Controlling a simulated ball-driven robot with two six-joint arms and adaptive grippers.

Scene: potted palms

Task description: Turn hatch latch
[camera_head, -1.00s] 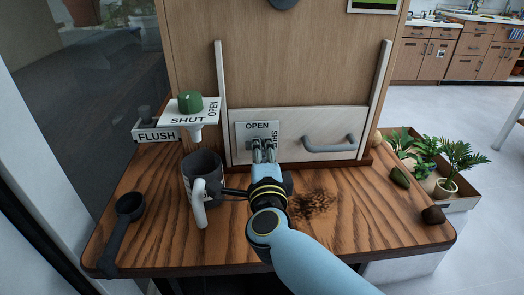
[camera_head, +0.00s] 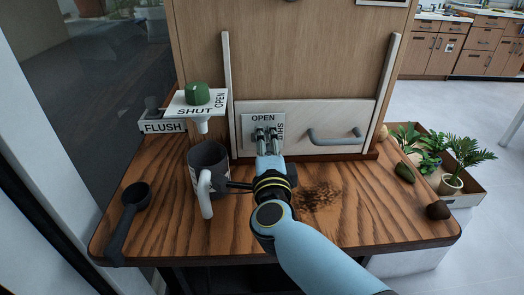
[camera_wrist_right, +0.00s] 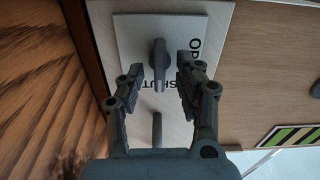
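The latch plate (camera_head: 250,119) is a white square with the words OPEN at its top and SHUT on its right side, fixed on the left of a pale hatch panel (camera_head: 300,110). My right gripper (camera_head: 267,135) is in front of it and hides the latch in the head view. In the right wrist view the plate (camera_wrist_right: 205,25) carries a dark grey latch knob (camera_wrist_right: 158,62). Its narrow end points toward SHUT. My right gripper (camera_wrist_right: 156,82) is open, with one finger on each side of the knob; contact is not clear. My left gripper is out of view.
A grey bar handle (camera_head: 335,141) is on the hatch, right of the plate. A dark mug (camera_head: 207,160) stands on the wooden shelf (camera_head: 160,225) left of my right arm, below a green knob (camera_head: 197,93). A black scoop (camera_head: 130,210) lies further left. Potted palms (camera_head: 460,165) stand at right.

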